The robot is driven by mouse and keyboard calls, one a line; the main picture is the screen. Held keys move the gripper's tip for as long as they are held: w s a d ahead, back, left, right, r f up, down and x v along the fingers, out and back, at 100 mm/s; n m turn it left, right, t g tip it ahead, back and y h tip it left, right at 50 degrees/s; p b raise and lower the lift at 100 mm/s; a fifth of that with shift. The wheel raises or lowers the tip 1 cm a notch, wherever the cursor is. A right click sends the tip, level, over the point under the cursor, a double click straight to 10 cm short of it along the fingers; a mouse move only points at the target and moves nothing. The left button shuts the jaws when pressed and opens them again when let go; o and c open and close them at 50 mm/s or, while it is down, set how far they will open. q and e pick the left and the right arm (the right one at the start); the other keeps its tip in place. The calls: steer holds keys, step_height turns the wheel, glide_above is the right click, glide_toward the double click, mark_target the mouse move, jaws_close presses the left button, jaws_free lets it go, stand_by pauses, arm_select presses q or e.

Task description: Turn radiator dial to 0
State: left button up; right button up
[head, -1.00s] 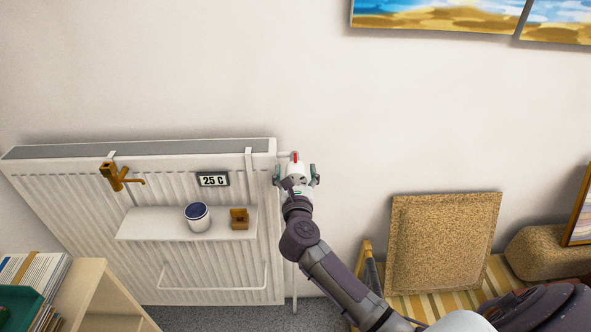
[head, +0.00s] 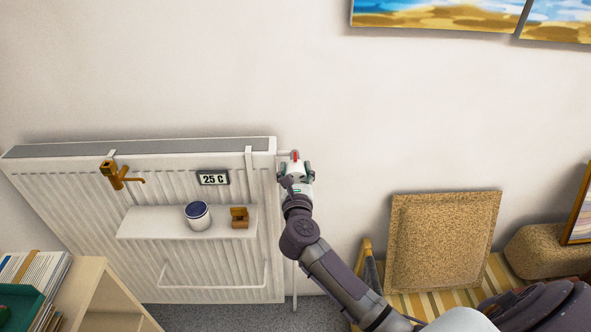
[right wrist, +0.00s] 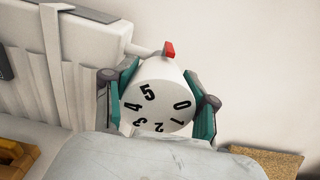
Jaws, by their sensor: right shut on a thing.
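The white radiator dial (right wrist: 157,98) fills the middle of the right wrist view, with black numbers on its face and a red marker (right wrist: 169,49) at its top. The marker sits above the gap between 5 and 0, a little nearer the 0 side. In the head view the red marker (head: 295,156) shows at the radiator's upper right corner. My right gripper (head: 295,171) is shut on the dial, and its teal fingers press on both sides of it in the right wrist view (right wrist: 160,100). My left gripper is not in view.
The white radiator (head: 200,265) stands left of the dial, with a display reading 25 C (head: 213,178) on it. A shelf (head: 150,223) on its front holds a cup (head: 197,216) and a small brown object (head: 239,218). A cork board (head: 445,240) leans at the right.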

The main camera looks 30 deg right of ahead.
steer(key=n+p, duration=0.2)
steer(key=shift+a+n+p, duration=0.1)
steer(key=shift+n+p, duration=0.3)
steer(key=n+p, duration=0.2)
steer(key=shift+f+n, duration=0.1)
steer(key=shift+n, duration=0.3)
steer(key=shift+a+f+n, duration=0.1)
steer(key=shift+n, duration=0.4)
steer(key=shift+p, duration=0.3)
steer(key=o, duration=1.1)
steer(key=shift+o, duration=0.2)
